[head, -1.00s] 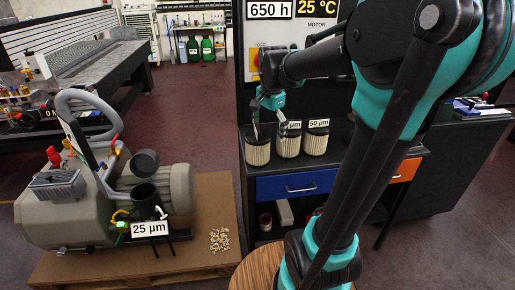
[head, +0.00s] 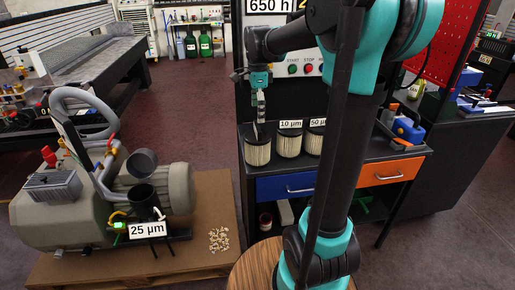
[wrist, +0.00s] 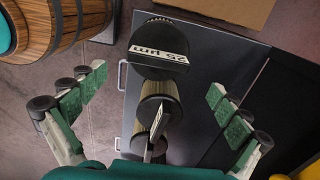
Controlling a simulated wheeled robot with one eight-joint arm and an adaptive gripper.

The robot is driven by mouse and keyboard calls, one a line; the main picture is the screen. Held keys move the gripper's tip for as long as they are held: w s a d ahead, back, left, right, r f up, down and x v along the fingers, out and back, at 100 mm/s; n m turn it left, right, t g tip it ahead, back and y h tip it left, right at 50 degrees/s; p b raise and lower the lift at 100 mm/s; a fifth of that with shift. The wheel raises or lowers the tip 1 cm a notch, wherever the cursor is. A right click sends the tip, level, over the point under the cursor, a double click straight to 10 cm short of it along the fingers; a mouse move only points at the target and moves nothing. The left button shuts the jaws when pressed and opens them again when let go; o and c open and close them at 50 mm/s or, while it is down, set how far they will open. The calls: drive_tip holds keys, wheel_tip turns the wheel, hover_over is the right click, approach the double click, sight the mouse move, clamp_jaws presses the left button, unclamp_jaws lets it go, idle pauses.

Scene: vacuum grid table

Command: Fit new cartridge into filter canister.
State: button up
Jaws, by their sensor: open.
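Three pleated filter cartridges with dark caps stand in a row on the dark bench: the left one (head: 257,151), the 10 µm one (head: 289,145) and the 50 µm one (head: 314,142). The left one's label is edge-on in the head view; in the wrist view a cartridge (wrist: 160,33) bears an upside-down 25 µm label (wrist: 157,57). My gripper (head: 261,106) is open and empty above the left cartridge, its fingers (wrist: 157,90) spread wide apart in the wrist view. The filter canister (head: 143,195), a black open-topped cylinder, sits on the pump behind a 25 µm sign (head: 147,229).
The grey pump (head: 60,212) with its looped hose stands on a brown pallet (head: 190,255). Loose pale bits (head: 219,239) lie there. A round wooden top (head: 262,272) stands at the front. Blue and orange tools (head: 405,128) lie on the bench's right.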

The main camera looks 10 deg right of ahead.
sight(258, 135)
wheel_tip(258, 135, down, 10)
drive_tip(key=shift+s, duration=0.15)
idle(0.4)
drive_tip(key=c, duration=1.6)
